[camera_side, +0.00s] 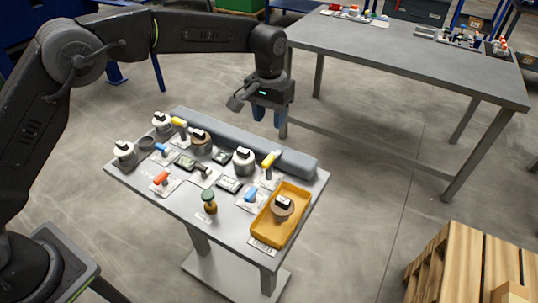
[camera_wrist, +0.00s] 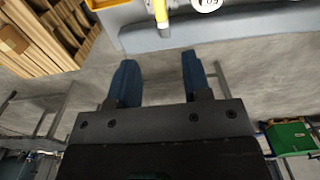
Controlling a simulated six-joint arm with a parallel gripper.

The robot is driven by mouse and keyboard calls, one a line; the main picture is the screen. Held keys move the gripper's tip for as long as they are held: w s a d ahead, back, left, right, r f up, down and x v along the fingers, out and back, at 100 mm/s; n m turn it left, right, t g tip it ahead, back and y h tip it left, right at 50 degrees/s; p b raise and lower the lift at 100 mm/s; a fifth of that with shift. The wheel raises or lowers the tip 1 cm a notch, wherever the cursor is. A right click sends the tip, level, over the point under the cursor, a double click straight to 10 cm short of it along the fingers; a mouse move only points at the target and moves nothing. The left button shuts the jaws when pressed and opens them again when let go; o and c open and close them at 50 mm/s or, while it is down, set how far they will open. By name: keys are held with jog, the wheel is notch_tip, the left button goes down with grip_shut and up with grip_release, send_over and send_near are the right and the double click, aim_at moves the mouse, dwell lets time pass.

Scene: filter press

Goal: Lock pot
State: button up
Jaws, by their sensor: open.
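My gripper (camera_side: 266,115) is raised in the air behind the small work table (camera_side: 187,213), above and beyond the grey padded bar at its back edge. In the wrist view the two blue fingers (camera_wrist: 155,82) are apart with nothing between them. A brown pot (camera_side: 201,145) stands near the back. Another pot (camera_side: 282,208) sits in the yellow tray (camera_side: 262,238). I cannot tell which pot is to be locked.
A green-brown stamp-like piece (camera_side: 209,203) stands at the front. The grey bar (camera_side: 245,142) runs along the back. A large table (camera_side: 420,62) and wooden pallets (camera_side: 470,265) are apart.

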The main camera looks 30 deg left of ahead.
aim_at(269, 158)
notch_tip(269, 158, down, 13)
jog(key=shift+f, duration=0.1)
dwell(0.3)
jog(key=shift+c, duration=0.3)
grip_shut()
